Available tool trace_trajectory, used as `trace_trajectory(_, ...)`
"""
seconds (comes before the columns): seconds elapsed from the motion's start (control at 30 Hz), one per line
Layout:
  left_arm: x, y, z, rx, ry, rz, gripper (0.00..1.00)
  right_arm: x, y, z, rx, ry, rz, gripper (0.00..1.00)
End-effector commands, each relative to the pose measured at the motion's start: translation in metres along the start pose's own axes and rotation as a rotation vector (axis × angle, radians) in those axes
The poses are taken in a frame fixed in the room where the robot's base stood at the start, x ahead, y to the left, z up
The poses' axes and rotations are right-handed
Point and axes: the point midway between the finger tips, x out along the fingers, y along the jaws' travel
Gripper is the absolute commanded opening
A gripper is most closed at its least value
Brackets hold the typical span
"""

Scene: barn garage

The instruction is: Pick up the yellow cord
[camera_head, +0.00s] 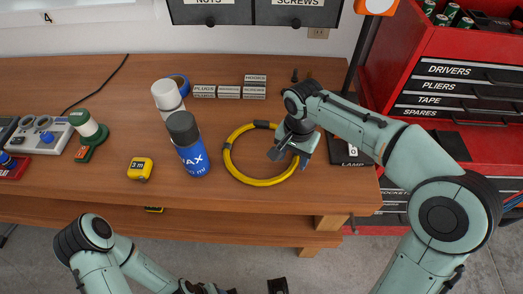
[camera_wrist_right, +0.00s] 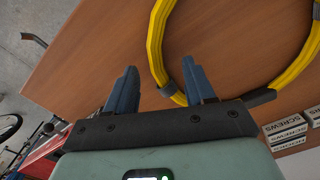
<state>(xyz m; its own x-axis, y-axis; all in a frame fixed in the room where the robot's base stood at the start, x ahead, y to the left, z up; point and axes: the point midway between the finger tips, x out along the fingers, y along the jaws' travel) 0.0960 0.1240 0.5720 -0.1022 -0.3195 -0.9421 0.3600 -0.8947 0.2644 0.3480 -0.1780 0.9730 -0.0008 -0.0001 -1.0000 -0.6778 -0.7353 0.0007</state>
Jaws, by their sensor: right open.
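The yellow cord (camera_head: 262,183) is a coil with black bands, lying on the wooden workbench. My right gripper (camera_head: 290,155) is open over the coil's right side. In the right wrist view the cord (camera_wrist_right: 156,40) passes between the spread fingers of the right gripper (camera_wrist_right: 160,88), nearer the right finger, with a black band beside it. The fingers are not closed on it; whether they touch it I cannot tell. My left arm enters at the bottom left of the head view; its gripper is at the lower edge, too cut off to read.
A blue spray can (camera_head: 193,158) with a dark cap stands left of the coil, with a white-capped can (camera_head: 168,97) behind it. A yellow tape measure (camera_head: 140,169) lies further left. Small label blocks (camera_head: 229,92) lie behind the coil. A red tool cabinet (camera_head: 440,75) stands at right.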

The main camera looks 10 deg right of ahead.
Motion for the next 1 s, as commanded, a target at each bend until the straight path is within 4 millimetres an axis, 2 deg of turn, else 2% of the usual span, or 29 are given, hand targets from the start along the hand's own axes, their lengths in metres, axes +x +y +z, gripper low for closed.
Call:
trace_trajectory(0.03,0.002,-0.001,0.0,0.0,0.0,0.0,0.54,0.009,0.0,0.0,0.0,-0.001,0.002,0.54)
trace_trajectory(0.13,0.003,-0.001,0.0,0.0,-0.001,0.0,0.54,0.018,0.0,0.0,-0.001,0.0,0.001,0.54)
trace_trajectory(0.4,0.003,-0.001,0.0,0.0,-0.001,0.0,0.54,0.02,-0.001,0.0,-0.001,0.001,-0.001,0.54)
trace_trajectory(0.57,0.003,-0.001,0.0,0.0,-0.001,0.0,0.54,0.02,-0.001,0.0,-0.001,0.001,-0.001,0.02)
trace_trajectory(1.0,0.002,-0.001,0.0,0.0,0.0,0.0,0.54,0.013,-0.001,0.0,-0.001,0.003,-0.005,0.0)
